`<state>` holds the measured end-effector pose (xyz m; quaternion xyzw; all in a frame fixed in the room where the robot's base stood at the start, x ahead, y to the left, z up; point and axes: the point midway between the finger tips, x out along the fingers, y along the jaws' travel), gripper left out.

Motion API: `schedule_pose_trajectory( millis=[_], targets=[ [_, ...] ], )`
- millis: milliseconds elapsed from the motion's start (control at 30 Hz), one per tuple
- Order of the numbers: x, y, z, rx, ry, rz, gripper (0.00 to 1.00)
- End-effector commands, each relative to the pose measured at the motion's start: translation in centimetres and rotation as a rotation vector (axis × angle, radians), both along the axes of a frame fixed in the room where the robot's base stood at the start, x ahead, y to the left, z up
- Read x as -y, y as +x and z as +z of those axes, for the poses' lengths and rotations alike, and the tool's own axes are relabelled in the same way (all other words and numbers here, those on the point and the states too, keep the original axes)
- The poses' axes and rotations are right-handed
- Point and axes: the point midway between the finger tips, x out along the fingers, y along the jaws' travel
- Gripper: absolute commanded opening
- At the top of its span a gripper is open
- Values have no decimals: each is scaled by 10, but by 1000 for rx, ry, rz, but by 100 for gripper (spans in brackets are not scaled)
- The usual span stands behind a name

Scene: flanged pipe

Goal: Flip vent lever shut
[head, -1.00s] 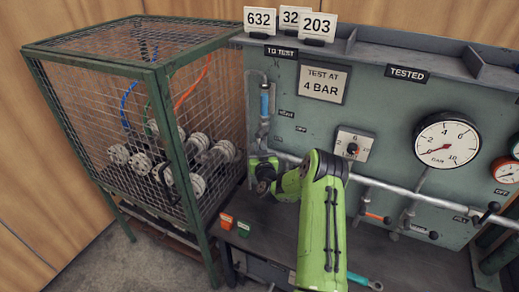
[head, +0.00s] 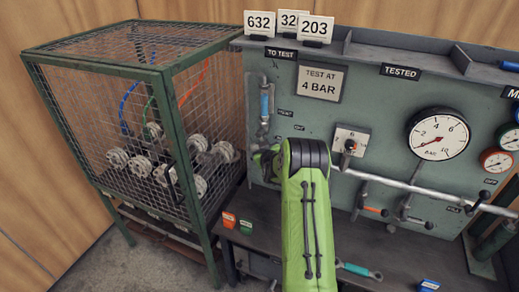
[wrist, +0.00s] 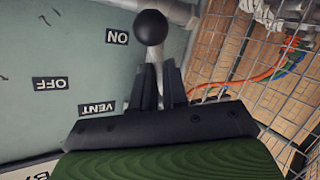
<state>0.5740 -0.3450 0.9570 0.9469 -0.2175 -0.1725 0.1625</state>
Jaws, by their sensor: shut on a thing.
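The vent lever has a black ball knob (wrist: 151,27) on a pale shaft in the wrist view. My gripper (wrist: 160,78) is shut on the shaft below the knob, with a dark finger on each side. The knob shows close beside the ON label (wrist: 117,37). The OFF label (wrist: 50,84) and VENT label (wrist: 97,108) are on the panel to the left, upside down. In the head view the lever and my fingertips are hidden by my green arm. The lever's pivot is not clearly visible.
A wire mesh cage (head: 150,110) with hoses and flanged fittings stands left of the panel (head: 385,110). A gauge (head: 438,135), a selector knob (head: 350,146) and a silver pipe (head: 405,187) are right of my arm. A wrench (head: 358,271) and small coloured boxes lie on the bench.

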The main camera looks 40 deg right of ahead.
Motion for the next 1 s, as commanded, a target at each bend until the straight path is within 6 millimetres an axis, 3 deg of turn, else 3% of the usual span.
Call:
schedule_pose_trajectory(
  millis=[1000],
  targets=[
    [5, -10, 42, -791, -468, 2, 0]
  ],
)
